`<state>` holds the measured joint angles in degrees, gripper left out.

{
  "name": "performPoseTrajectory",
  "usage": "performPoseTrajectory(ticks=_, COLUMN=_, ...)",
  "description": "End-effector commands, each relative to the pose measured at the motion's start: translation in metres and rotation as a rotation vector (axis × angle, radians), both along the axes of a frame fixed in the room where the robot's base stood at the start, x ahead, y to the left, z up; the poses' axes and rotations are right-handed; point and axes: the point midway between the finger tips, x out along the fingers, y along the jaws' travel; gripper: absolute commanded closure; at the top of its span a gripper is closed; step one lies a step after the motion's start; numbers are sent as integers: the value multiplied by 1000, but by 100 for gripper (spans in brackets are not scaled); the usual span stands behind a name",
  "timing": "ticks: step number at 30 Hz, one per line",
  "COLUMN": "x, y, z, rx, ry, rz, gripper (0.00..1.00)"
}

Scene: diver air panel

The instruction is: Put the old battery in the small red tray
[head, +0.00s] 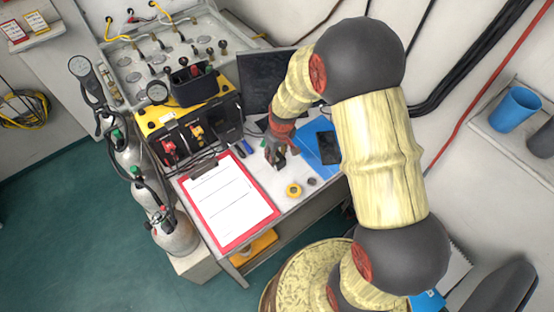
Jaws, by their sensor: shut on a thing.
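My gripper (277,160) is over the white worktop, just right of the clipboard's upper corner. It points down and is shut on a small dark thing, mostly hidden by the fingers. I cannot tell from this view whether that thing is the old battery, or whether it touches the worktop. No other battery can be made out. I cannot pick out a small red tray. The large flat red thing is a clipboard (269,212) with white paper, and my arm hides part of the worktop's right side.
A yellow and black panel case (228,87) stands at the back left of the worktop. A blue sheet (310,141) with a dark flat device lies right of my gripper. A yellow tape roll (293,190) lies in front. Gas cylinders (176,234) stand at the left.

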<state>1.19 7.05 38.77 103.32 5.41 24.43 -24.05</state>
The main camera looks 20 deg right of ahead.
Motion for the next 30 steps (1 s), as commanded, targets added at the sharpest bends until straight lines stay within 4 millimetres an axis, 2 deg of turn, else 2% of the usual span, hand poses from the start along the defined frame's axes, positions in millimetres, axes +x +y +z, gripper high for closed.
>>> performPoseTrajectory(ticks=7, x=2, y=-1, z=-31, rx=1, ry=1, rz=-2, gripper=100)
performPoseTrajectory(ticks=19, x=3, y=-1, z=-37, rx=0, ry=-2, rz=-1, gripper=100)
performPoseTrajectory(ticks=20, x=2, y=-1, z=-37, rx=0, ry=0, rz=-1, gripper=67)
performPoseTrajectory(ticks=30, x=2, y=-1, z=-36, rx=0, ry=0, rz=-1, gripper=49)
